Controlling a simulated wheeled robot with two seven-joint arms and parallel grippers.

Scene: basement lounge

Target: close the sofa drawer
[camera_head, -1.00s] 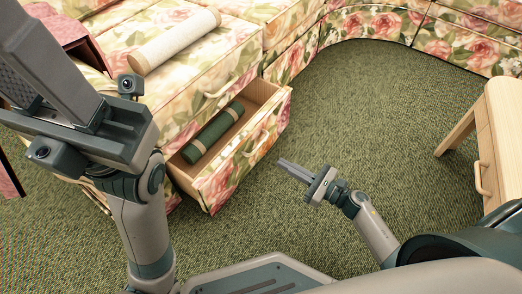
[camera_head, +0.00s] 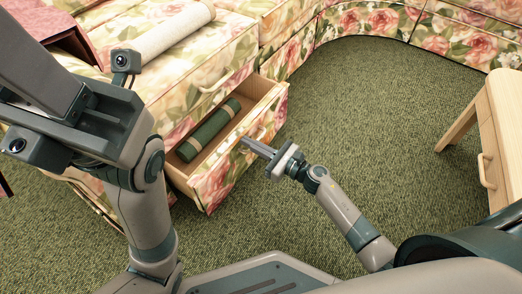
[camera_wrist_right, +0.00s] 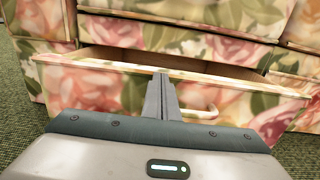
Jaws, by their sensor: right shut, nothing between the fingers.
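The sofa drawer (camera_head: 222,180) is floral-covered with a pale wood inside and is pulled out of the floral sofa (camera_head: 215,75). A dark green roll with tan bands (camera_head: 209,130) lies in it. My right gripper (camera_head: 247,143) is shut and empty, its fingertips at the drawer front's upper edge in the head view. In the right wrist view the shut fingers (camera_wrist_right: 162,88) point at the drawer front (camera_wrist_right: 105,90), left of its pale handle (camera_wrist_right: 203,112). I cannot tell whether they touch. My left gripper's fingertips are out of view.
A cream roll (camera_head: 178,34) and a dark red item (camera_head: 55,32) lie on the sofa. A wooden cabinet (camera_head: 490,135) with a handle stands at the right. Green carpet (camera_head: 390,130) between them is clear.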

